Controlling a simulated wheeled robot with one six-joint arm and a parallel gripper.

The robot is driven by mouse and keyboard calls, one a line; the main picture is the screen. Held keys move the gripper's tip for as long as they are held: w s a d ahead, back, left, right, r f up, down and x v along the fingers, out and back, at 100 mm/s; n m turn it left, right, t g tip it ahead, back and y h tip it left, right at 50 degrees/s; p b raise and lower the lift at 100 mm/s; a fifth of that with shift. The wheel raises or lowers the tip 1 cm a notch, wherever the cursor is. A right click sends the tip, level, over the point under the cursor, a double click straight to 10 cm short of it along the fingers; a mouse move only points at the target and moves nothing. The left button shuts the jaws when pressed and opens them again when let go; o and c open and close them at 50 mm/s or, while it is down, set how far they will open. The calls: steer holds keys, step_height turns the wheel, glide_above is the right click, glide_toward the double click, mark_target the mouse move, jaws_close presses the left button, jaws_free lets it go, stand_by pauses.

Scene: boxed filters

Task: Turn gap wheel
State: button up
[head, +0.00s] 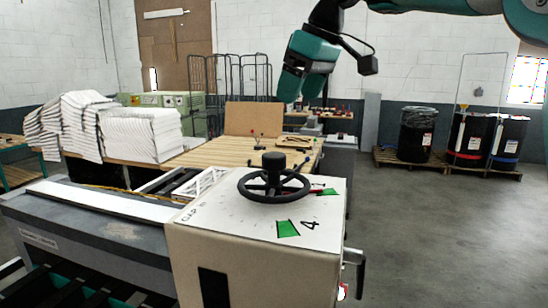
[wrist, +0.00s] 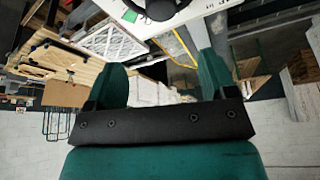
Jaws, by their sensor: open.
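The gap wheel (head: 273,186) is a black handwheel with a dark central hub, lying flat on the cream top of the machine housing (head: 225,222). Green stickers (head: 288,229) and a black "4" are beside it. My gripper (head: 290,98) is well above and behind the wheel, apart from it, with its green fingers pointing down. In the wrist view my gripper (wrist: 165,75) shows two green fingers spread apart with nothing held between them. Part of the cream housing (wrist: 150,22) shows at the top of that view; the wheel is only partly visible there, if at all.
A wooden table (head: 225,153) stands behind the housing, with stacks of white filters (head: 142,135) at left. Wire cages (head: 232,85) stand at the back. Black drums (head: 415,135) on pallets are at right. The grey floor (head: 430,230) right of the machine is clear.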

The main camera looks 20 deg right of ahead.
mark_target(274, 155)
steer(key=b+x, duration=0.4)
steer(key=x, duration=1.1)
steer(key=shift+s+f+b, duration=0.1)
steer(key=shift+s+b, duration=0.05)
steer(key=shift+b, duration=0.2)
steer(key=c, duration=1.2)
steer(key=shift+c, duration=0.2)
